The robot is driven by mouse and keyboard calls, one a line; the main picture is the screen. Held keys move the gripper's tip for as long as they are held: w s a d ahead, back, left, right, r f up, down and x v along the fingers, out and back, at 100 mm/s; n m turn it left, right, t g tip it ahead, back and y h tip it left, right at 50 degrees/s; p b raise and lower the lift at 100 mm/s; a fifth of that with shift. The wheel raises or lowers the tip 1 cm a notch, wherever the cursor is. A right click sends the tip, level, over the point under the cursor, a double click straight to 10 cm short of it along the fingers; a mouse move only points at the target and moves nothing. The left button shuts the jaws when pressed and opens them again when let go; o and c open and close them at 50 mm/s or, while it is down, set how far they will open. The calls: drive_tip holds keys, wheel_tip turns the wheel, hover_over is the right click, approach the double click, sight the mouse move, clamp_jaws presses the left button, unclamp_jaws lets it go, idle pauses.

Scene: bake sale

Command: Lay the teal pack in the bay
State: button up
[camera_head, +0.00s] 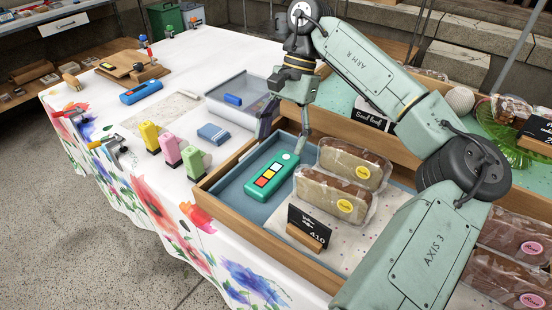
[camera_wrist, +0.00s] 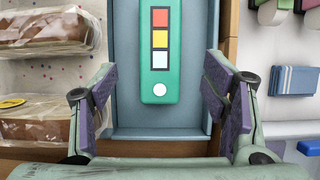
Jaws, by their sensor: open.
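The teal pack (camera_head: 272,177), with red, yellow and white squares and a white round button, lies flat in the blue-grey bay (camera_head: 228,188) at the left end of the wooden tray. In the wrist view, the pack (camera_wrist: 160,82) lies lengthwise within the walls of the bay (camera_wrist: 125,85), and its far end is cut off by the frame. My gripper (camera_head: 284,130) is above the bay's far end. In the wrist view, my gripper (camera_wrist: 160,85) is open and empty, its fingers apart on either side of the pack and not touching it.
Wrapped loaves (camera_head: 352,165) and a black price card (camera_head: 309,226) stand right of the bay.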

drive_tip(key=shift+v, duration=2.2)
